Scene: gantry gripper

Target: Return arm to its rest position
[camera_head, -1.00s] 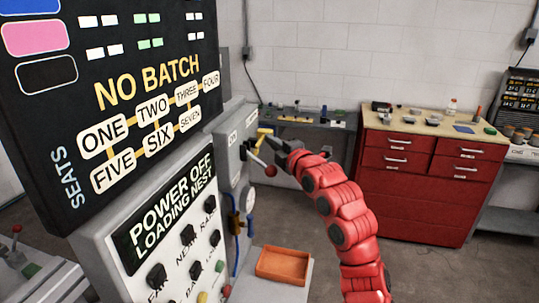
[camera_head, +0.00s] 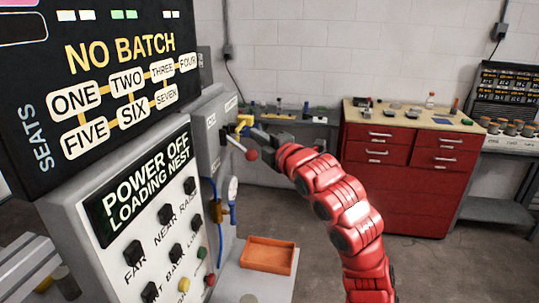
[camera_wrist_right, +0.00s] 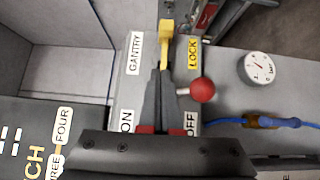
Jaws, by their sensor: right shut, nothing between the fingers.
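My right arm comes in from the lower right in the head view. Its dark gripper (camera_head: 256,133) is at the side of the grey control cabinet (camera_head: 212,130), close to a yellow handle (camera_head: 243,123) and a red-knobbed lever (camera_head: 252,155). In the right wrist view the gripper's fingers (camera_wrist_right: 160,76) are together with nothing held. Their tips point at the yellow handle (camera_wrist_right: 166,42), and I cannot tell whether they touch it. The red knob (camera_wrist_right: 202,90) is just right of the fingers. My left gripper is not in view.
A panel reading "POWER OFF LOADING NEST" (camera_head: 148,180) and a "NO BATCH" board (camera_head: 115,55) fill the left. A red drawer cabinet (camera_head: 395,190) stands behind at right. In the wrist view, a gauge (camera_wrist_right: 257,68) and blue hose (camera_wrist_right: 228,122) are at right.

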